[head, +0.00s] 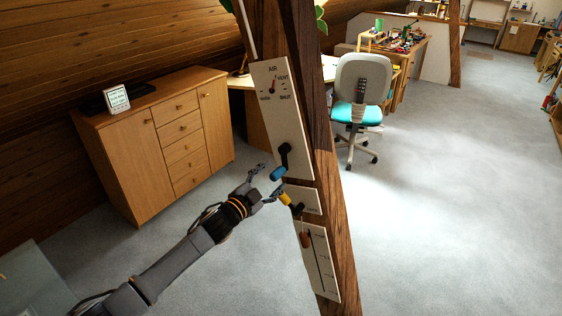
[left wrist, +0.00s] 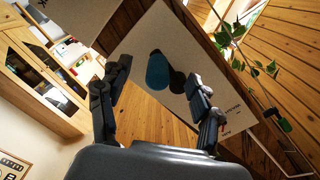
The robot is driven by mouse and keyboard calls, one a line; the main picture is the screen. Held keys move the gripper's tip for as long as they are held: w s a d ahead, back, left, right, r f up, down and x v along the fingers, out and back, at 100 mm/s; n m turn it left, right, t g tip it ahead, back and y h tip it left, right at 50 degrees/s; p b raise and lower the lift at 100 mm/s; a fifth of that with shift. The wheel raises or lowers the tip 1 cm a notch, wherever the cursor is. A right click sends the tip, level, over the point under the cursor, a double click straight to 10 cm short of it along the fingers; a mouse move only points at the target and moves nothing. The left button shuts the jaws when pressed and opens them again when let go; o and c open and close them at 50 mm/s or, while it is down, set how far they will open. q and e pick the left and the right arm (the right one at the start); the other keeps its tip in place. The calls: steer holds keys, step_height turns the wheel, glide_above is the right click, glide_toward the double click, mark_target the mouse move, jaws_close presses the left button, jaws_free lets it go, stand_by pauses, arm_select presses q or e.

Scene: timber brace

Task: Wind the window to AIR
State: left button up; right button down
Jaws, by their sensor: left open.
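A white panel (head: 272,110) on the timber post (head: 318,150) carries a dial (head: 273,84) marked AIR, VENT and SHUT. The dial's red needle looks turned up, near AIR and VENT; I cannot tell its exact mark. Below it is a black crank with a blue knob (head: 278,174). My left gripper (head: 268,183) is open beside the blue knob, with its fingers apart. In the left wrist view the blue knob (left wrist: 156,70) shows between the open fingers (left wrist: 160,90), seemingly not gripped. My right gripper is not in view.
A yellow-handled lever (head: 285,199) sits on a smaller plate just below the crank. Lower down, a slotted panel (head: 318,262) has a brown handle (head: 305,240). A wooden cabinet (head: 160,140) stands at left, an office chair (head: 360,95) behind the post. The floor at right is clear.

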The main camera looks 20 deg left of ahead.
arm_select(q)
steer(key=shift+p+v, duration=0.95)
steer(key=shift+v, duration=1.55)
steer(key=s+a+f+n+g+y+b, duration=0.15)
steer(key=s+f, duration=0.45)
steer(key=f, duration=0.7)
steer(key=s+a+f+n+g+y+b, duration=0.1)
steer(key=s+a+f+n+g+y, duration=0.15)
steer(key=s+f, duration=0.75)
steer(key=s+a+f+n+g+y+b, duration=0.1)
steer(key=s+a+f+n+g, duration=0.15)
steer(key=f, duration=1.45)
steer(key=s+d+f+n+g+b, duration=0.1)
steer(key=s+f+g, duration=0.2)
steer(key=s+f, duration=0.4)
steer(key=s+d+f+n+g+b, duration=0.1)
steer(key=s+f, duration=0.6)
steer(key=s, duration=1.2)
steer(key=s+d+f+n+g+y+b, duration=0.1)
steer(key=s+f+g, duration=0.4)
steer(key=s, duration=0.8)
step_height(320, 180, down, 2)
steer(key=shift+s+d+f+n, duration=0.25)
steer(key=shift+d+n, duration=0.3)
steer(key=shift+d, duration=0.55)
